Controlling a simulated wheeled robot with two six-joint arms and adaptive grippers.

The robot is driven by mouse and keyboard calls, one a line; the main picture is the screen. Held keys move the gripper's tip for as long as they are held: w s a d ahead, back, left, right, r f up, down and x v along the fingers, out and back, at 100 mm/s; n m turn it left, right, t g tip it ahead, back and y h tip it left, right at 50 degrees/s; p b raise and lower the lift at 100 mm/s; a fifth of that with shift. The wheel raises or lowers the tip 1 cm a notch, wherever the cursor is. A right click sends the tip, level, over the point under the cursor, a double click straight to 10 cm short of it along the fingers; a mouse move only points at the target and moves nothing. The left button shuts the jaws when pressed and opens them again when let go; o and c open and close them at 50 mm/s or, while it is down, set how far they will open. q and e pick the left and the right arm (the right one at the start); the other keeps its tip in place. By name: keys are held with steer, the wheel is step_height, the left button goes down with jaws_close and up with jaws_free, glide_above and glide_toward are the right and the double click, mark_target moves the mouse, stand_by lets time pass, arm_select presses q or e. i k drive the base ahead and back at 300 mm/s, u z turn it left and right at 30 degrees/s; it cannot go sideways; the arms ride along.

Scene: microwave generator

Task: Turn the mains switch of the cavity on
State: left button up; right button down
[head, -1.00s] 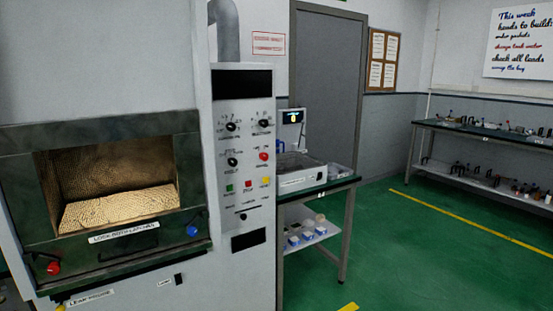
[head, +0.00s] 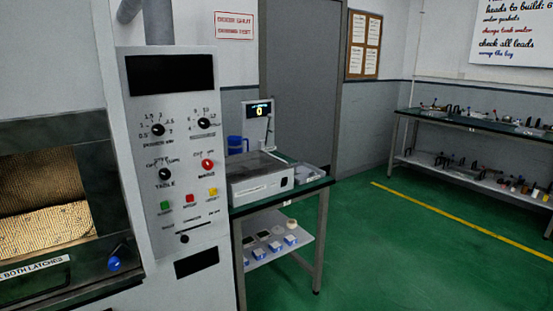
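The cavity (head: 50,215) is at the left edge of the head view, with a lit mesh interior and a dark frame. Its control panel (head: 140,215) stands upright just right of it. The panel carries black rotary knobs, among them one marked TABLE (head: 165,174), and a red knob (head: 208,164) whose label looks like MAINS. The small print is too blurred to read surely. Neither gripper is in view.
A bench (head: 325,182) with a white scale-like device (head: 258,178) and a lit display (head: 258,112) stands right of the panel. A blue latch knob (head: 114,264) is on the cavity's frame. A long bench (head: 500,135) is at the far right. Green floor (head: 400,255) lies open between.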

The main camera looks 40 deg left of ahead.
mark_target(207, 164)
steer(key=z, duration=0.15)
steer(key=i, duration=1.1)
steer(key=u, duration=0.65)
steer(key=i, duration=0.8)
steer(key=u, duration=0.75)
